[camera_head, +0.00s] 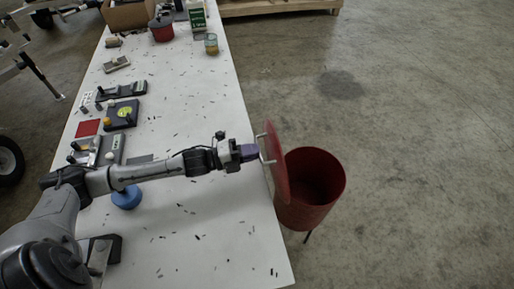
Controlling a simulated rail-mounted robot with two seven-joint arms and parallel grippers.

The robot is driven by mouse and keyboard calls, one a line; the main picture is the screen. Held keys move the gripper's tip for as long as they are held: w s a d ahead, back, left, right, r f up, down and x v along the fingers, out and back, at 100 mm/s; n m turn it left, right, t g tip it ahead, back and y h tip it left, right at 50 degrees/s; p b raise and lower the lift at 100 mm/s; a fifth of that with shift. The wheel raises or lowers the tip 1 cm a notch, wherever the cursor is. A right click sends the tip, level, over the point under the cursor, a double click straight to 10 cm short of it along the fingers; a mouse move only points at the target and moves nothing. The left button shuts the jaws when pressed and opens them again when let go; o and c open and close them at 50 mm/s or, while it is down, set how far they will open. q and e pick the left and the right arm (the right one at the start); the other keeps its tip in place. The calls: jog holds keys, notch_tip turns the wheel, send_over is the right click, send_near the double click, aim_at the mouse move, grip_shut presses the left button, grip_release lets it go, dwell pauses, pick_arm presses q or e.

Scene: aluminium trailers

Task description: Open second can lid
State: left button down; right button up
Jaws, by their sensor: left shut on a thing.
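A red can (319,190) stands at the right of the white table, and its open mouth shows a dark, empty-looking inside. Its round red lid (279,165) stands tilted up, nearly upright, at the can's left side beside the table edge. A pale handle (264,148) sticks out from the lid's left face. My left gripper (256,152) reaches across the table from the left and is shut on this handle. The fingertips are small and partly hidden against the handle. My right gripper is not in view.
The white table (205,235) carries scattered small dark bits. Several devices, a red square (87,128) and a blue round object (127,198) lie along its left side. A red pot (162,30) and a jar (211,44) stand at the far end. The concrete floor at right is clear.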

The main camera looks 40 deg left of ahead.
pick_arm(q)
jog(key=shift+s+a+f+y, duration=0.2)
jog(key=shift+f+y, duration=0.1)
jog(key=shift+f, duration=0.45)
jog(key=c, duration=1.4)
grip_release()
jog(key=shift+o, duration=1.2)
jog(key=shift+w+d+r, duration=0.1)
jog(key=shift+r, duration=0.25)
jog(key=p+v, duration=0.3)
jog(key=v, duration=1)
jog(key=shift+s+a, duration=0.25)
jog(key=shift+a, duration=0.05)
